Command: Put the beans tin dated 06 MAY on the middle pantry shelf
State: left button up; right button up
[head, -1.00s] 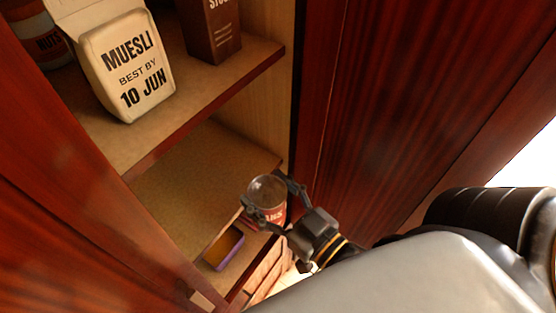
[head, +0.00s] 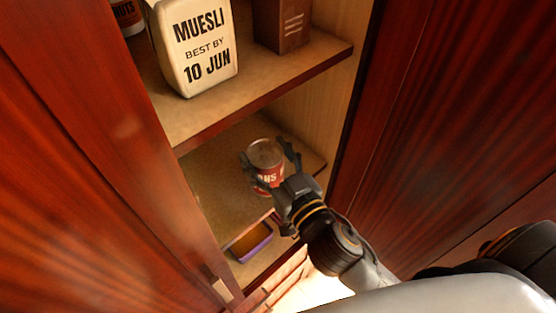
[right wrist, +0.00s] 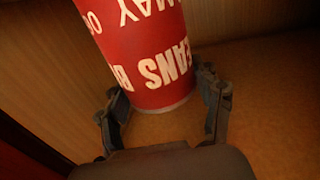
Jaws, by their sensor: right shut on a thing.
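The beans tin (head: 266,178) is red with a grey end and white lettering, and it looks upright in the head view. My right gripper (head: 268,161) is shut on the tin, one finger on each side. The tin is inside the pantry, over the shelf (head: 220,185) below the muesli; I cannot tell whether it touches that shelf. My left gripper is not in view.
The shelf above (head: 215,122) holds a muesli bag (head: 196,50), a brown box (head: 283,22) and a nuts jar (head: 128,15). A purple-rimmed container (head: 250,243) sits lower down. Red wood panels (head: 90,170) flank the opening at left and right (head: 440,110).

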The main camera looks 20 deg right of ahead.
aim_at(253, 144)
jog(key=w, duration=0.1)
jog(key=w+a, duration=0.1)
jog(key=w, duration=0.1)
jog(key=w+a+p, duration=0.1)
jog(key=shift+w+r, duration=0.2)
jog(key=shift+w, duration=0.15)
notch_tip(253, 144, down, 2)
jog(key=shift+f+b, duration=0.1)
jog(key=shift+b, duration=0.8)
jog(key=shift+f, duration=0.1)
jog(key=shift+f+b, duration=0.35)
jog(key=shift+b, duration=0.05)
jog(key=o, duration=1.6)
jog(key=shift+c, duration=0.2)
jog(key=shift+o, duration=0.7)
jog(key=shift+f, duration=0.15)
